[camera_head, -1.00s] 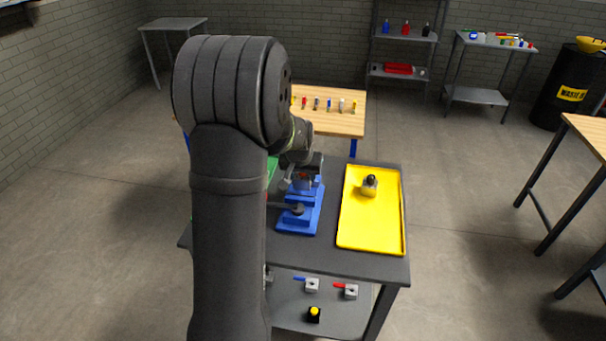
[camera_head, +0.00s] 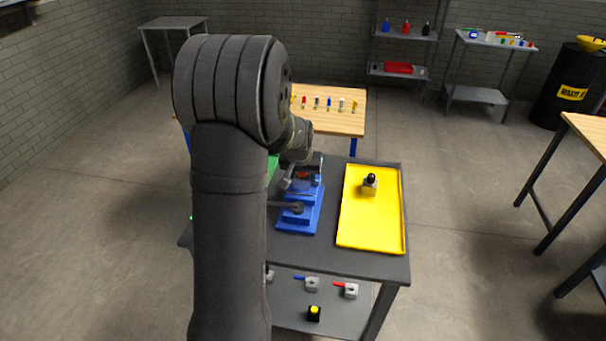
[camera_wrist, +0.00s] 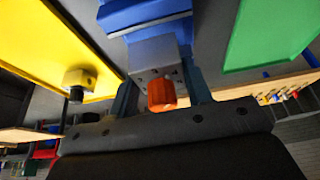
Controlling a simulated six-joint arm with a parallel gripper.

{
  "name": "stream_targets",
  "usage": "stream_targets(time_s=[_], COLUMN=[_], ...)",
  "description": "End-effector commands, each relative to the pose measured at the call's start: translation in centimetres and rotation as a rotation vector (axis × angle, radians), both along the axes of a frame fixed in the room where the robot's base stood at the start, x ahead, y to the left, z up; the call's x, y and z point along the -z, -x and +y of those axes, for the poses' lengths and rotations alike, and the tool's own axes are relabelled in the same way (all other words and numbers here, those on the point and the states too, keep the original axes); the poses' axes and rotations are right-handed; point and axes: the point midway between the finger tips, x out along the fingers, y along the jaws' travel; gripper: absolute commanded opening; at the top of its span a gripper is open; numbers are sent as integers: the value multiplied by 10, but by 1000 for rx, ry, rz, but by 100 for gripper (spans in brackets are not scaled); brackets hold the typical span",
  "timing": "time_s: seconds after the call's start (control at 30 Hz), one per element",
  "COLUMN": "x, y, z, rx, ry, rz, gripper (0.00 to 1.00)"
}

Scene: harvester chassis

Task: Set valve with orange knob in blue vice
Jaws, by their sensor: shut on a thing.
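The valve is a grey metal block (camera_wrist: 153,60) with an orange knob (camera_wrist: 161,95), seen close up in the wrist view. My gripper (camera_wrist: 160,92) is shut on the valve, one finger on each side of it. The blue vice (camera_wrist: 145,14) lies right beyond the valve block in that view. In the head view the vice (camera_head: 299,217) stands on the dark table, left of the yellow tray. My gripper (camera_head: 303,174) is over the vice's far end there. I cannot tell whether the block sits between the vice jaws.
The yellow tray (camera_head: 350,228) holds a valve with a black knob (camera_head: 370,184). A green tray (camera_wrist: 262,40) is on the vice's other side. A lower shelf (camera_head: 290,312) carries several valves. My arm hides the table's left part.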

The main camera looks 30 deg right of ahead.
Motion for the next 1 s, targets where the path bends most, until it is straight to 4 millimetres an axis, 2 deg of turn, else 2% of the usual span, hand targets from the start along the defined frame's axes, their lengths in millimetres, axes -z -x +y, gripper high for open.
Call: stream_targets(time_s=[0.47,1.0], x=[0,15], y=[0,0], z=[0,0], rx=[0,0], ry=[1,0], rz=[-1,0], gripper=[13,13])
